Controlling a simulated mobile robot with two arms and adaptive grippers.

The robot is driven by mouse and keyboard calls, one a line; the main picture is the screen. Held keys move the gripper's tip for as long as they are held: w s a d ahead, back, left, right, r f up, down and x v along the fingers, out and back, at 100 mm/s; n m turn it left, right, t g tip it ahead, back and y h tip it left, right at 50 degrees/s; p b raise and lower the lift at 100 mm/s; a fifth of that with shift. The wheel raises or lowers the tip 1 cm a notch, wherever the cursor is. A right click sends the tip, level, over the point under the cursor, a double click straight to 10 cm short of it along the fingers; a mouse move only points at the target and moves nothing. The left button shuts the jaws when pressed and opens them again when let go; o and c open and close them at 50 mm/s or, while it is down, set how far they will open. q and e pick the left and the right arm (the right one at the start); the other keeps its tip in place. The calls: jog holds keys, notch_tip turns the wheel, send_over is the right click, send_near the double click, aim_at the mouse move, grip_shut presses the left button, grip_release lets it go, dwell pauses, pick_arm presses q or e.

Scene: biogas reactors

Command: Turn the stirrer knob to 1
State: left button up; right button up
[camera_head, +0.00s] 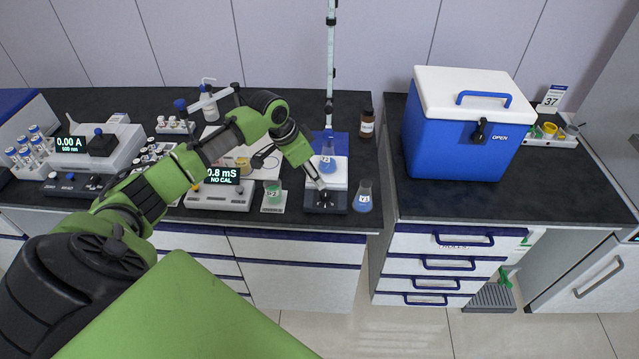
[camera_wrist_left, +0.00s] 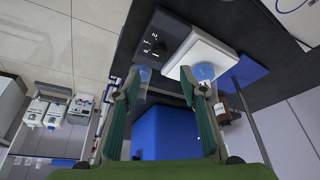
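The stirrer (camera_head: 338,178) has a white top plate and a dark front panel, near the bench's front edge. Its panel (camera_wrist_left: 158,38) carries small white number marks in the left wrist view. The knob is dark on dark, and its setting cannot be read. A flask with blue liquid (camera_head: 328,160) stands on the plate; it also shows in the left wrist view (camera_wrist_left: 204,72). My left gripper (camera_head: 320,187) is over the front of the stirrer, close to the panel. Its two fingers (camera_wrist_left: 160,82) are apart with nothing between them. My right gripper is not in view.
A blue-liquid flask marked Y3 (camera_head: 364,197) stands right of the stirrer, and a green-liquid flask (camera_head: 273,194) stands left. A conductivity meter (camera_head: 220,195) is further left. A brown bottle (camera_head: 367,123) stands behind.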

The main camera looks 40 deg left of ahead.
pick_arm(q)
jog(key=shift+v, duration=1.25)
